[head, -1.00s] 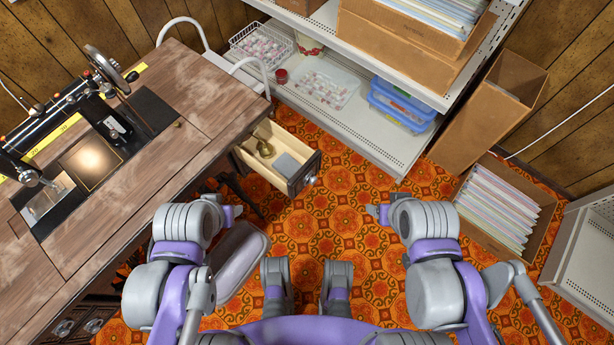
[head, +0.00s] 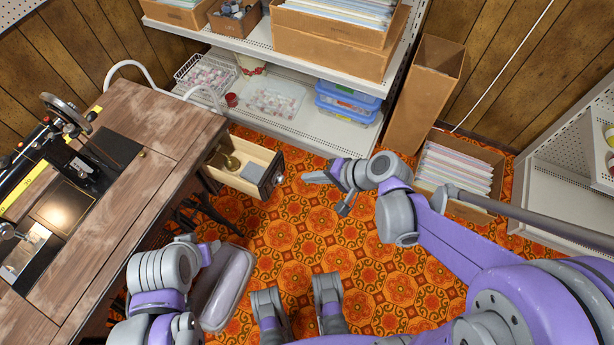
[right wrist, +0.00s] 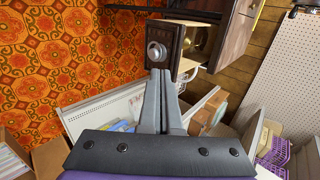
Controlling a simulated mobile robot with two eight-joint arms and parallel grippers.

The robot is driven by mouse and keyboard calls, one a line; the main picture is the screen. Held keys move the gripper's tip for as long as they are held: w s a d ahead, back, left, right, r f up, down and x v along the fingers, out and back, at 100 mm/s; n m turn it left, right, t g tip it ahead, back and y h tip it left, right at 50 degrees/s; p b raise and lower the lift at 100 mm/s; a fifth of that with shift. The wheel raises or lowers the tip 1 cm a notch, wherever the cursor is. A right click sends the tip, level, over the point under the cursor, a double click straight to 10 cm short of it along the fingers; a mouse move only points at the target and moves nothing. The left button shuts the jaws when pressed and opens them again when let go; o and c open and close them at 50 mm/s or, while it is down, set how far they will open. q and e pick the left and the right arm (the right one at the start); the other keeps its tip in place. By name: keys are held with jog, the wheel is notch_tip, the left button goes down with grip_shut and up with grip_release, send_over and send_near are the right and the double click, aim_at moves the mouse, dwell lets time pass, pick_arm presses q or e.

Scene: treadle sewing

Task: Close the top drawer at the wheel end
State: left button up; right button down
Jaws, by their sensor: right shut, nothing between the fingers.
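The top drawer (head: 262,157) at the wheel end of the sewing table stands pulled out, with a brass-coloured item and a grey block inside. Its dark front (head: 272,175) with a round knob faces right, towards my right gripper (head: 308,178). That gripper is shut and empty, a short way right of the drawer front. In the right wrist view the shut fingers (right wrist: 160,74) point at the drawer's knob (right wrist: 155,52); whether they touch it I cannot tell. My left gripper (head: 214,246) is low beside the table; its jaws are unclear.
The wooden sewing table (head: 155,185) with its black machine and handwheel (head: 66,110) is on the left. A metal shelf (head: 325,135) with bins stands behind the drawer. A box of papers (head: 475,150) sits on the right. Patterned floor (head: 300,235) lies open between.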

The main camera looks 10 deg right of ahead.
aim_at(271, 174)
jog(key=x, duration=0.3)
jog(key=b+x, duration=0.1)
jog(key=x, duration=0.2)
jog(key=a+r+x, duration=0.1)
jog(key=x, duration=0.2)
jog(key=shift+w+a+b, duration=0.15)
jog(key=shift+w+b, duration=0.2)
jog(key=shift+w, duration=0.05)
jog(key=shift+w+a, duration=0.4)
jog(key=shift+a, duration=0.15)
jog(key=shift+w+a, duration=0.1)
jog(key=w+a, duration=0.3)
jog(key=a, duration=0.1)
jog(key=w+a, duration=0.3)
jog(key=a, duration=0.2)
jog(key=w+a+b, duration=0.1)
jog(key=w+a, duration=0.3)
jog(key=a, duration=0.1)
jog(key=shift+w+a, duration=0.1)
